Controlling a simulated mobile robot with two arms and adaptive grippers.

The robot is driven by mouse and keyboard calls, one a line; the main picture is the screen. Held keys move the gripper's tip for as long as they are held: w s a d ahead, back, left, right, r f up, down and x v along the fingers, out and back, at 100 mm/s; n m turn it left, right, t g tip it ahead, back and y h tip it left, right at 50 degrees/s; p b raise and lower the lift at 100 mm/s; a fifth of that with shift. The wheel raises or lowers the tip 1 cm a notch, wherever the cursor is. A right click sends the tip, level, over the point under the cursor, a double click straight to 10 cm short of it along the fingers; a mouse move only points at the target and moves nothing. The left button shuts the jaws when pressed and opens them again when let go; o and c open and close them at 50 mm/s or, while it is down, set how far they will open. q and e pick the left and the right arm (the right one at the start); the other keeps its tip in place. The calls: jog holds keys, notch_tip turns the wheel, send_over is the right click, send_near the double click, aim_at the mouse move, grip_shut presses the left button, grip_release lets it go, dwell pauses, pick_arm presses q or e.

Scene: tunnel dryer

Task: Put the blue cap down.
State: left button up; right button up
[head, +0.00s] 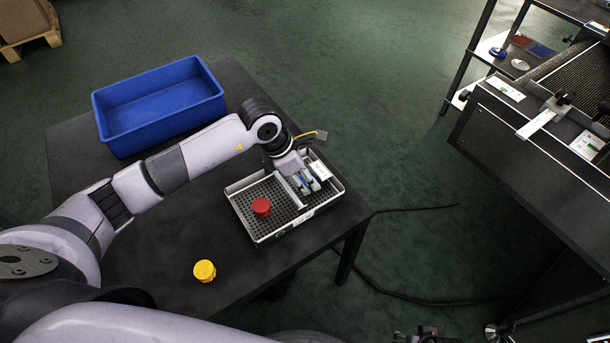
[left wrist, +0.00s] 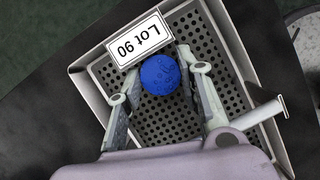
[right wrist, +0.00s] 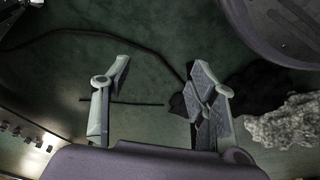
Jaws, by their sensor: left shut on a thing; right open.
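My left gripper (head: 308,184) is shut on the blue cap (left wrist: 160,74) and points down into the perforated tray (head: 245,217). I cannot tell whether the cap touches the tray floor. In the head view the fingers mostly hide the cap. A red cap (head: 261,206) stands in the tray's left compartment, across the divider. My right gripper (right wrist: 160,70) is open and empty, above the floor away from the table.
A yellow cap (head: 204,271) stands on the black table (head: 232,294) near its front. An empty blue bin (head: 160,112) stands at the back left of the table. The dryer (head: 535,150) with a conveyor is at the right, across open floor. A dark cable lies on the floor.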

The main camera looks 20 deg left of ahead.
pick_arm(q)
jog(key=shift+f, duration=0.1)
jog(key=o, duration=0.9)
pick_arm(e)
jog(key=shift+r, duration=0.25)
jog(key=shift+w, duration=0.1)
pick_arm(q)
jog(key=p+v, duration=0.1)
jog(key=v, duration=1.1)
pick_arm(e)
jog(key=f, duration=0.1)
jog(key=s+f, duration=0.1)
jog(key=f, duration=0.1)
jog(key=s+f, duration=0.1)
jog(key=f, duration=0.1)
jog(key=shift+d, duration=0.1)
pick_arm(q)
jog(key=shift+a, duration=0.1)
